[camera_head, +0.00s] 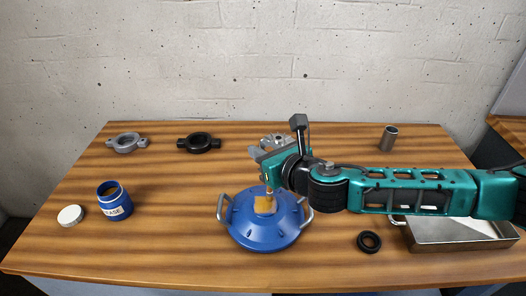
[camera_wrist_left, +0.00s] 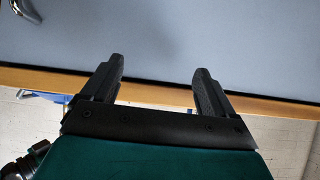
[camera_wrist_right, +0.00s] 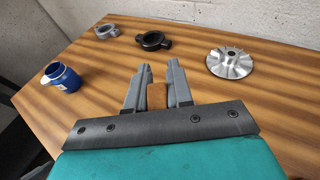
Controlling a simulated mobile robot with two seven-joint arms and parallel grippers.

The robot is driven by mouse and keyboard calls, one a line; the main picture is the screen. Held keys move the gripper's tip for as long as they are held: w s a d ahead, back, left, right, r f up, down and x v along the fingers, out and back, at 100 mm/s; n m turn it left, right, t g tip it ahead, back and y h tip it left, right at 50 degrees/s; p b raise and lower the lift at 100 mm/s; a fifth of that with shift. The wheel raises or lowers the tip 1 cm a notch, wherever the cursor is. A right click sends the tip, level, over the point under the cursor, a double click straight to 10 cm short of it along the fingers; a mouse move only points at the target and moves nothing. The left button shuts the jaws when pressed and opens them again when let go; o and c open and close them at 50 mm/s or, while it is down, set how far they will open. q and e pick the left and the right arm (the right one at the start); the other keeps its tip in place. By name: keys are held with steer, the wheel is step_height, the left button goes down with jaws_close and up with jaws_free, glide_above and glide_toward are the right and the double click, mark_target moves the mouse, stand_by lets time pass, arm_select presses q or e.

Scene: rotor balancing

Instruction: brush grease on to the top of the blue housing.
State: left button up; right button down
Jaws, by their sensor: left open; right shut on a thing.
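The blue housing (camera_head: 252,238), a domed round body with metal side handles, sits at the front middle of the table. My right gripper (camera_head: 265,176) is above it, shut on a brush (camera_head: 265,205). The brush's yellow-brown end points down over the housing's top; I cannot tell if it touches. In the right wrist view a brown part of the brush (camera_wrist_right: 183,93) shows at the fingers. The blue grease jar (camera_head: 117,208) stands open at the left, its white lid (camera_head: 70,215) beside it. My left gripper (camera_wrist_left: 155,85) is open and empty, in its wrist view only.
A grey ring clamp (camera_head: 125,143) and a black one (camera_head: 199,144) lie at the back left. A finned metal rotor (camera_wrist_right: 232,62) lies behind the housing. A steel cup (camera_head: 389,138), a black ring (camera_head: 369,242) and a metal tray (camera_head: 460,246) are at the right.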

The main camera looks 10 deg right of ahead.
steer(key=shift+s, duration=0.1)
stand_by(0.5)
steer(key=shift+s+a+p, duration=0.15)
steer(key=shift+s+p, duration=0.15)
steer(key=shift+s, duration=0.45)
steer(key=shift+s+a+p, duration=0.15)
steer(key=shift+s+p, duration=0.15)
steer(key=shift+s, duration=0.4)
steer(key=shift+w, duration=0.15)
steer(key=shift+w+d, duration=0.15)
steer(key=shift+w, duration=0.55)
steer(key=shift+w+d, duration=0.1)
steer(key=shift+w, duration=0.7)
steer(key=shift+s, duration=0.2)
steer(key=shift+s+a, duration=0.25)
steer(key=shift+s, duration=1.2)
steer(key=shift+r, duration=0.1)
